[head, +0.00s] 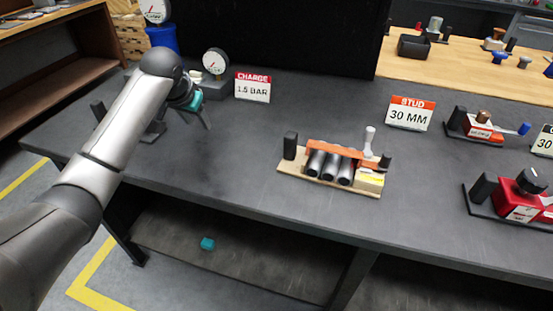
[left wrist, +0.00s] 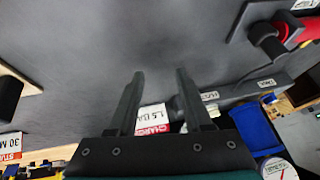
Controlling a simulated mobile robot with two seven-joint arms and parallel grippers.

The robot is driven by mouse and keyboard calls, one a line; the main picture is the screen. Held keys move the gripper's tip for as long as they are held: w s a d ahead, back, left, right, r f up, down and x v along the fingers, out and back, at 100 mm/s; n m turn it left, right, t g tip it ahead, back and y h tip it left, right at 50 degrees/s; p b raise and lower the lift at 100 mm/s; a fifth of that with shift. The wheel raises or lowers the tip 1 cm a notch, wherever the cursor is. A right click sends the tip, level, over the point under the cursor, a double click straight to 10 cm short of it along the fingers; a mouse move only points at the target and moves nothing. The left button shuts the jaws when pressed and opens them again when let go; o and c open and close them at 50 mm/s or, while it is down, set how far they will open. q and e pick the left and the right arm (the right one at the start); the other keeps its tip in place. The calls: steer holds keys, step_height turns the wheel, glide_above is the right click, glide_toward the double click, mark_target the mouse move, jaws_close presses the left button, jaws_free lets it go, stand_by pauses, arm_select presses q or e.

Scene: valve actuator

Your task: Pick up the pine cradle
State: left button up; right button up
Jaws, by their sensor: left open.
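The pine cradle (head: 289,170) is a pale wooden base on the dark bench, right of centre in the head view. It carries several black cylinders (head: 331,168) side by side, an orange-red bar (head: 335,149), and black upright grips at both ends. My left gripper (head: 206,122) is at the bench's left part, left of the cradle and apart from it. In the left wrist view its two fingers (left wrist: 158,78) are spread with nothing between them. A pale wooden edge with a dark post, probably the cradle, shows at that view's left edge. My right gripper is not in view.
A gauge (head: 215,62) and a "CHARGE 1.5 BAR" sign (head: 253,87) stand behind my left gripper. A "30 MM" sign (head: 410,113) and red devices (head: 510,198) stand to the right. Bare bench lies between gripper and cradle. A teal piece (head: 208,243) lies on the lower shelf.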

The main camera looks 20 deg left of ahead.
arm_select(q)
steer(key=w+d+r+h, duration=0.1)
steer(key=d+r, duration=0.1)
steer(key=d, duration=0.5)
steer(key=d+r+h, duration=0.1)
steer(key=d+r, duration=0.1)
steer(key=d, duration=0.4)
steer(key=g, duration=0.1)
glide_toward(292, 135)
steer(key=x, duration=0.2)
steer(key=shift+m, duration=0.3)
steer(key=x, duration=0.6)
steer(key=shift+w, duration=0.1)
steer(key=shift+s+x, duration=0.15)
steer(key=shift+x, duration=1.2)
steer(key=shift+s+x, duration=0.1)
steer(key=shift+x, duration=1.3)
steer(key=shift+a+f, duration=0.1)
steer(key=shift+a, duration=0.05)
jaws_close()
steer(key=shift+w, duration=0.1)
